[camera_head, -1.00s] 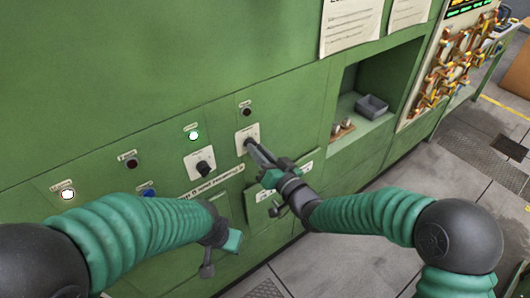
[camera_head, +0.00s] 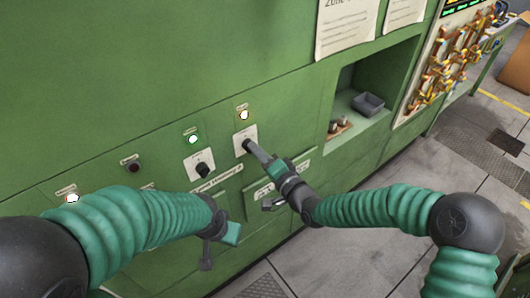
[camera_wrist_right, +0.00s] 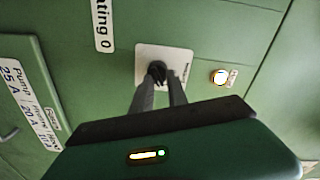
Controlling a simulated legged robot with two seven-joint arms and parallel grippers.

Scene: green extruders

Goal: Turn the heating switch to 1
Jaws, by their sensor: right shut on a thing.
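The switch on the right, a dark knob on a white plate (camera_head: 250,130), sits on the green panel. My right gripper (camera_head: 247,146) is at this knob. In the right wrist view its two fingers (camera_wrist_right: 159,88) are closed around the dark knob (camera_wrist_right: 157,70) on the plate (camera_wrist_right: 181,58). A label ending in "ating 0" (camera_wrist_right: 103,24) is beside it. The knob's exact setting is hidden by the fingers. A lamp (camera_head: 244,115) above the plate is lit, orange-white. My left gripper (camera_head: 218,248) hangs lower left, away from the switches; its fingers are unclear.
A second switch (camera_head: 203,169) and a lit green-white lamp (camera_head: 193,139) are to the left. A dark lamp (camera_head: 133,167) and a lit lamp (camera_head: 72,198) lie further left. A recess (camera_head: 368,104) with a grey tray is at right.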

